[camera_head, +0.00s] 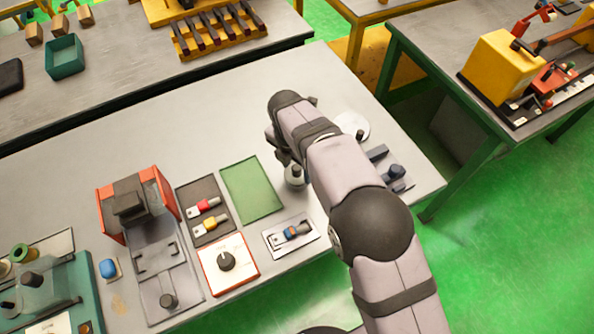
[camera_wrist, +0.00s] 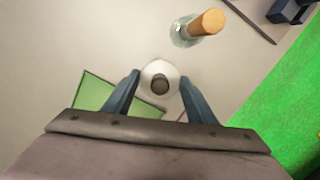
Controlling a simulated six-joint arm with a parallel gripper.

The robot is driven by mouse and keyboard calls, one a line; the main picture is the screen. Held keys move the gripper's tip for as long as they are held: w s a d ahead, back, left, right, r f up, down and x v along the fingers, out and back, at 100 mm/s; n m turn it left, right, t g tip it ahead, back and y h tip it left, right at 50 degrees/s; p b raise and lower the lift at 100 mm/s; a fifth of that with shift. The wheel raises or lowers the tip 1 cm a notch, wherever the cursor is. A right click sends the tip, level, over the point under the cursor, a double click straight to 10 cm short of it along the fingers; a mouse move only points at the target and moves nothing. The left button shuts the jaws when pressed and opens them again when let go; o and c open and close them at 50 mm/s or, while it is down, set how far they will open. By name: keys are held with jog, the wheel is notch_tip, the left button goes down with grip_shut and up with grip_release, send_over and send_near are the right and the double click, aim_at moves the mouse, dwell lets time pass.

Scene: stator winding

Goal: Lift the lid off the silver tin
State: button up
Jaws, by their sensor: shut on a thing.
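The silver tin (camera_head: 295,180) stands on the grey workbench, just right of the green mat, partly hidden by my arm. In the wrist view the round pale lid (camera_wrist: 148,79) with its dark knob (camera_wrist: 160,83) shows from above, between my two blue-grey fingers. My gripper (camera_wrist: 160,95) is shut on the lid, with a finger on either side. In the head view my gripper (camera_head: 287,160) is mostly hidden by my arm and sits right above the tin. I cannot tell whether there is a gap between the lid and the tin.
A corked glass bottle (camera_wrist: 183,34) stands nearby in the wrist view. A pale round disc (camera_head: 354,125) and a dark fixture (camera_head: 396,172) are to the right, near the bench edge.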

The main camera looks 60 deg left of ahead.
aim_at(299, 167)
notch_tip(299, 167, up, 8)
jog(key=shift+r+b, duration=0.15)
jog(key=shift+b, duration=0.9)
jog(key=shift+w+d+r, duration=0.15)
jog(key=shift+w, duration=0.05)
jog(key=w+d+f+m+g+h, duration=0.1)
jog(key=w+d+f+m+h, duration=0.15)
jog(key=w+d+m, duration=2.05)
jog(key=w+d+f+m+y, duration=0.1)
jog(key=d+m, duration=0.7)
jog(key=d, duration=0.8)
jog(key=w+d+f+m+g+y, duration=0.1)
jog(key=d+f+m, duration=0.4)
jog(key=d, duration=1.2)
jog(key=w+m, duration=0.1)
jog(key=m, duration=0.3)
jog(key=shift+w+d+g, duration=0.15)
jog(key=shift+w+g, duration=0.15)
jog(key=shift+w, duration=0.05)
